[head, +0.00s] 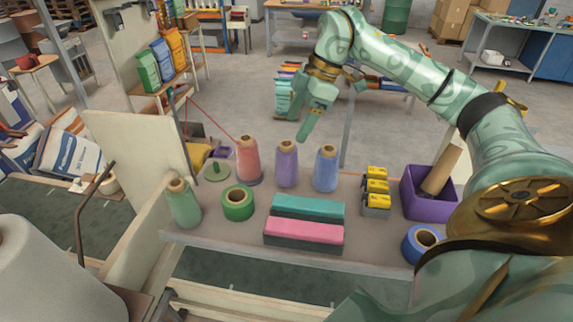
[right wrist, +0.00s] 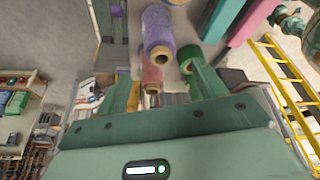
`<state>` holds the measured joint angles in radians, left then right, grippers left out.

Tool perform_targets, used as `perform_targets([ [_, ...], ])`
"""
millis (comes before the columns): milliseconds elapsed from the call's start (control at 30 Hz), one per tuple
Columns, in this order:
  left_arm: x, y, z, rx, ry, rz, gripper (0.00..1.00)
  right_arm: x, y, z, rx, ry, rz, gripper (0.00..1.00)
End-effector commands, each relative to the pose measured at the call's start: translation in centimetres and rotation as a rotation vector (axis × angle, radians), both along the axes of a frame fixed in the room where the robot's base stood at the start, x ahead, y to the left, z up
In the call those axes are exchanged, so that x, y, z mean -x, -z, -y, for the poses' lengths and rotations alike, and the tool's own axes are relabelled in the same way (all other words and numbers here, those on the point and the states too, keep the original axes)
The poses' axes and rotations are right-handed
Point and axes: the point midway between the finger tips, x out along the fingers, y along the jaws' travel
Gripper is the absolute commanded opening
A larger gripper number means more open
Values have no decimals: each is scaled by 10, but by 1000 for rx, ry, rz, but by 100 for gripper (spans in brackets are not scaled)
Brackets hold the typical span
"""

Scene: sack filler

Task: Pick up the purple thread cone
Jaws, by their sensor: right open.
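The purple thread cone (head: 287,165) stands upright on the table (head: 215,230), between a red cone (head: 249,160) and a blue cone (head: 326,168). My right gripper (head: 306,130) is open and empty, above the cones, its fingers pointing down near the purple cone's top. My left gripper is not in view.
A green cone (head: 183,204), green tape roll (head: 238,203), teal block (head: 307,207) and pink block (head: 303,231) stand in front. Yellow-topped boxes (head: 376,187), a purple bin (head: 411,200) and a blue tape roll (head: 416,243) are at right. A pale board (head: 130,150) rises at left.

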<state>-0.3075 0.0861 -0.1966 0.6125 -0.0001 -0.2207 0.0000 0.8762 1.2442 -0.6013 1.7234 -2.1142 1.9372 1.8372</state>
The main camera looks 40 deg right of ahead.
Motion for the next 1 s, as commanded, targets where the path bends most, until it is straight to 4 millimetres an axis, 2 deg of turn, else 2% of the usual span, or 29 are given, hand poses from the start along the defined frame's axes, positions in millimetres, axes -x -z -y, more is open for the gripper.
perform_targets([
  [100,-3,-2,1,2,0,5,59,-3,18,-7,-1,0,-3,71],
  [300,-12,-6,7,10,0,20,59,-6,33,-12,-1,-2,-1,71],
  [567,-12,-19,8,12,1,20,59,-11,69,-25,-1,0,-2,71],
  [833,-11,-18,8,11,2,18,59,-12,76,-26,0,0,1,71],
  [867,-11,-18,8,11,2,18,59,-12,76,-26,1,1,2,68],
  [1000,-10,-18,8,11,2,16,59,-12,76,-26,0,0,1,29],
])
